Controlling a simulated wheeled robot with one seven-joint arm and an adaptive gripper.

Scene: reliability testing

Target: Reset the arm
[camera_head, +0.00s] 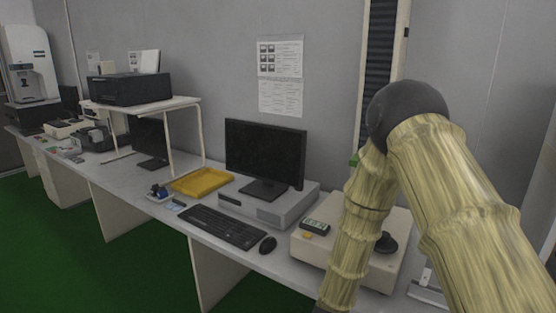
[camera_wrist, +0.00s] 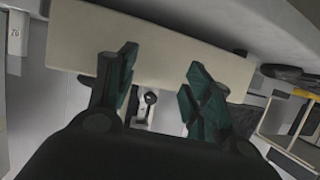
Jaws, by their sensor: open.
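My arm (camera_head: 450,215) fills the right side of the head view, bent at a dark elbow joint and wrapped in a yellowish cover. Its lower link comes down in front of a cream-coloured device on the table. My gripper is outside the head view. In the wrist view my gripper (camera_wrist: 160,85) shows two teal-padded fingers spread apart, with nothing between them. Beyond the fingers is a cream-coloured surface (camera_wrist: 190,50), and a small metallic part (camera_wrist: 147,98) shows between them. I cannot tell how far away these are.
A shelf (camera_head: 185,103) holds a black printer (camera_head: 130,89). Open green floor (camera_head: 60,255) lies in front.

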